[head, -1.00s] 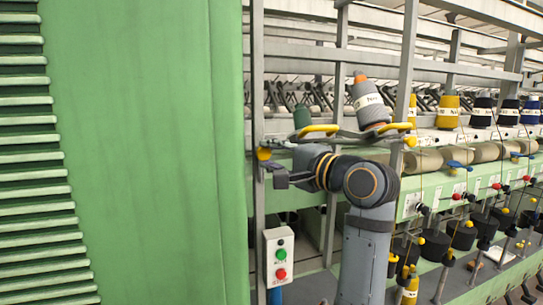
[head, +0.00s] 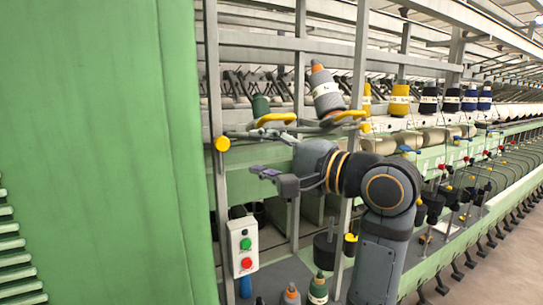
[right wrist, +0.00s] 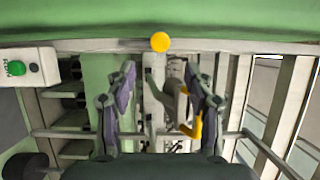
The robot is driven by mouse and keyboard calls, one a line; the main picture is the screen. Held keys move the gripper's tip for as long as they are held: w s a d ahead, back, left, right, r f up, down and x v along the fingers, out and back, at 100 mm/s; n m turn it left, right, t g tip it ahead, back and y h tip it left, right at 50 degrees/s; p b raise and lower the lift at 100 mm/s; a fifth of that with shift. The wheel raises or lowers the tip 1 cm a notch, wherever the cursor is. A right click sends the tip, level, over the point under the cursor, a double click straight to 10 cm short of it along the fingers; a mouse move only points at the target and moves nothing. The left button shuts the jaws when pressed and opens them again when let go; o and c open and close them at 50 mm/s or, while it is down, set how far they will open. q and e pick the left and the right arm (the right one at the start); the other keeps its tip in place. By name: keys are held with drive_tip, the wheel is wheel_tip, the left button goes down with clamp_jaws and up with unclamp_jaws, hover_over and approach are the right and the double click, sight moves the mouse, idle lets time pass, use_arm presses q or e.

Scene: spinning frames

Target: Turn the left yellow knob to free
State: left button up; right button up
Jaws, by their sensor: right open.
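The left yellow knob (head: 222,143) is on the grey upright post beside the green cabinet. It also shows in the right wrist view (right wrist: 160,41) at the top middle, on a grey bar. My right gripper (head: 256,170) is just right of and below this knob in the head view, apart from it. In the right wrist view my right gripper (right wrist: 159,68) is open and empty, with the knob beyond its fingertips and between their lines. No mark showing the knob's setting can be made out. My left gripper is not in view.
A second yellow knob (head: 365,128) is on the post to the right. A control box (head: 242,248) with green and red buttons hangs below the left knob. A tilted grey cone (head: 326,95) stands above my arm. The green cabinet (head: 100,150) fills the left side.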

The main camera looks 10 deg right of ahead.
drive_tip(key=v, duration=0.2)
drive_tip(key=shift+s+d, duration=0.2)
drive_tip(key=shift+s, duration=0.1)
